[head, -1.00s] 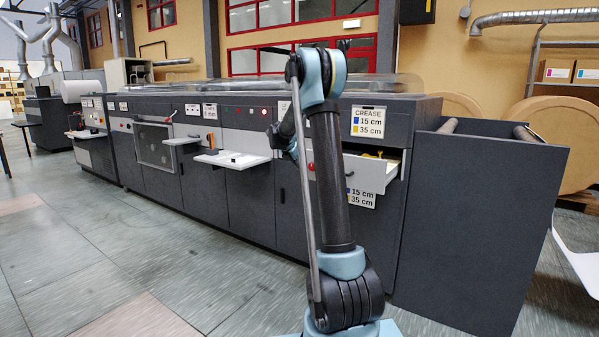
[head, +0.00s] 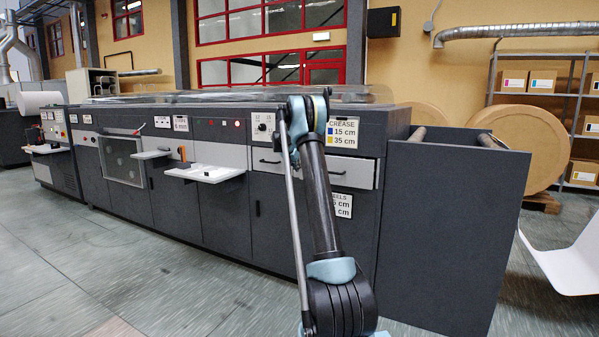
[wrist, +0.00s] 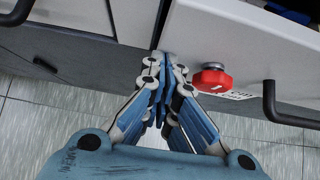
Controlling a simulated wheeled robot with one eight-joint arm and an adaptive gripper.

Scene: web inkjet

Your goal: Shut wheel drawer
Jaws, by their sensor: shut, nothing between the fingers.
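The wheel drawer (head: 355,173) is the light grey front with a dark handle, under the CREASE sign and above a partly hidden sign ending in "EELS". In the head view it looks close to flush with the dark machine; a small gap is hard to rule out. My arm covers its left part. In the wrist view a pale front with a black handle (wrist: 275,112) and a red knob (wrist: 212,78) lies right of my gripper (wrist: 168,60). My gripper is shut and empty, its tips close to the pale front's left end; contact is unclear. The head view hides the gripper behind my arm.
Another grey drawer front (head: 270,162) is left of my arm. A white shelf (head: 206,173) juts out farther left. The floor (head: 190,270) at front left is clear.

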